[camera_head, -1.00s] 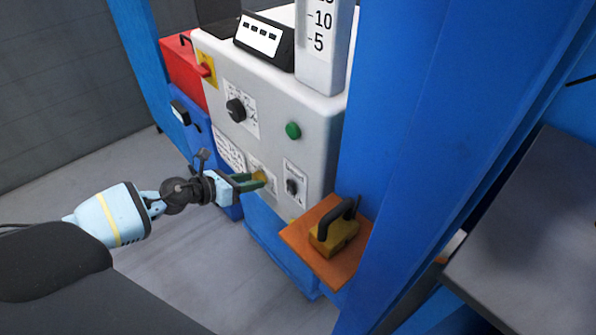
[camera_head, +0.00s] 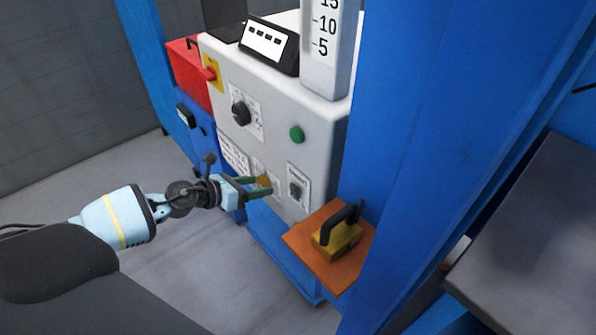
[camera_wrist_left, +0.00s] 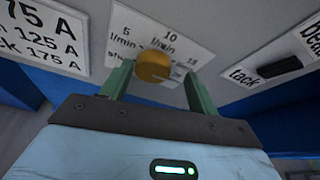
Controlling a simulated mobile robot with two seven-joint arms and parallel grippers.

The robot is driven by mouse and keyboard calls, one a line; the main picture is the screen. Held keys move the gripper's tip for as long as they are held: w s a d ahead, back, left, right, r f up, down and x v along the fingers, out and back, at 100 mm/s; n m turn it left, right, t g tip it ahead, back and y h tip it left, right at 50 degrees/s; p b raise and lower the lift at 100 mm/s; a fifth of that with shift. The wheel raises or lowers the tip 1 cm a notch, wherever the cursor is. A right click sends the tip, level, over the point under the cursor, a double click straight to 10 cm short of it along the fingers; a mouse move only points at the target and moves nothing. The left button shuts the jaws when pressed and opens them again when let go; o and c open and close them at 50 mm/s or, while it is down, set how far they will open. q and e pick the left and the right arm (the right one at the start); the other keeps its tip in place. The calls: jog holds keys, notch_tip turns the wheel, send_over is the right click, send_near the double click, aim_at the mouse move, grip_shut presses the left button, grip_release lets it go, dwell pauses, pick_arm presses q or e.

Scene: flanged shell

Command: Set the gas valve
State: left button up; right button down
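The gas valve is a round yellow knob (camera_wrist_left: 154,67) on a white scale plate (camera_wrist_left: 168,38) marked 5, 10 and 15 l/min. In the head view the knob (camera_head: 264,181) sits low on the grey machine front, partly hidden by the fingers. My left gripper (camera_head: 259,187) reaches it from the left. My right gripper is not in view.
The grey machine panel (camera_head: 270,135) carries a black dial (camera_head: 241,113), a green button (camera_head: 297,134) and a black switch (camera_head: 296,188). An orange shelf (camera_head: 307,258) with a yellow block with a black handle (camera_head: 337,236) juts out at right. A blue post (camera_head: 430,130) stands beside it.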

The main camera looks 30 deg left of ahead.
pick_arm(q)
jog(key=shift+s+a+r, duration=0.2)
jog(key=shift+s+a, duration=0.1)
jog(key=shift+s, duration=0.2)
jog(key=v, duration=0.6)
jog(key=shift+s+r+b, duration=0.35)
jog(key=shift+b, duration=0.05)
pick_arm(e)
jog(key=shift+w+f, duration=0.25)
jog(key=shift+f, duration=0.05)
pick_arm(q)
jog(key=shift+d, duration=0.15)
